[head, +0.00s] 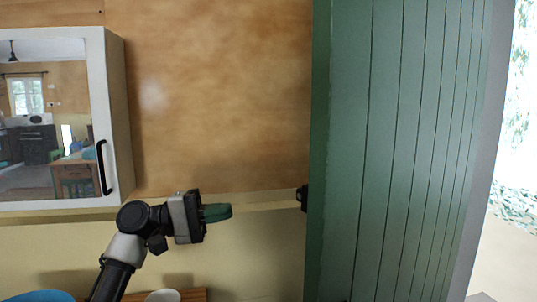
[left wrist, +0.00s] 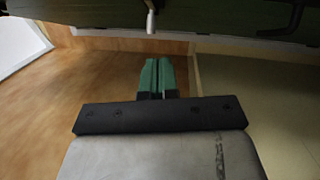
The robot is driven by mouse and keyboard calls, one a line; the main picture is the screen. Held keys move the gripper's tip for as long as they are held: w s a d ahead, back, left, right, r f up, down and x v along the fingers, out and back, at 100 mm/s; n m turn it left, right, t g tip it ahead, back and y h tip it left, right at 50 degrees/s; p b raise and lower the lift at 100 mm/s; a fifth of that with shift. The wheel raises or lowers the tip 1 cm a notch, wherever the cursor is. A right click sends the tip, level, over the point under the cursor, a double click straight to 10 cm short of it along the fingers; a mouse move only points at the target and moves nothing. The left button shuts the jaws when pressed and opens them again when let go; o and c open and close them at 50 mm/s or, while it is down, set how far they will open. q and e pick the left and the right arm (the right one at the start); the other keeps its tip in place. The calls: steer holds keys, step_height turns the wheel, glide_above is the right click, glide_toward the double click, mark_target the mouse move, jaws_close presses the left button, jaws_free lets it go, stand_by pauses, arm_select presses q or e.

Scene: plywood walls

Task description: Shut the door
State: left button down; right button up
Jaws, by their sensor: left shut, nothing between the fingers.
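The green planked door (head: 400,150) fills the right of the head view and stands open, with bright outdoors past its right edge. A small dark fitting (head: 302,198) shows at its left edge. In the left wrist view a green panel (left wrist: 225,14), which looks like the door, crosses the top, with a dark curved handle (left wrist: 296,20) on it. My left gripper (head: 229,211) is shut and empty, to the left of the door and apart from it. Its green fingers also show together in the left wrist view (left wrist: 157,70). My right gripper is not in view.
A white cabinet (head: 118,110) with a reflective front and black handle hangs on the plywood wall at left. Below are a blue rounded item (head: 48,296) and a white round item (head: 163,296), both cut off. The space between my left gripper and the door looks clear.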

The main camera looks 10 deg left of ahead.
arm_select(q)
steer(key=d+r+p, duration=0.2)
steer(key=d+p, duration=0.1)
steer(key=d, duration=0.3)
steer(key=s+d+r+g+p, duration=0.1)
steer(key=d+r+p, duration=0.1)
steer(key=d, duration=0.4)
steer(key=shift+p, duration=0.4)
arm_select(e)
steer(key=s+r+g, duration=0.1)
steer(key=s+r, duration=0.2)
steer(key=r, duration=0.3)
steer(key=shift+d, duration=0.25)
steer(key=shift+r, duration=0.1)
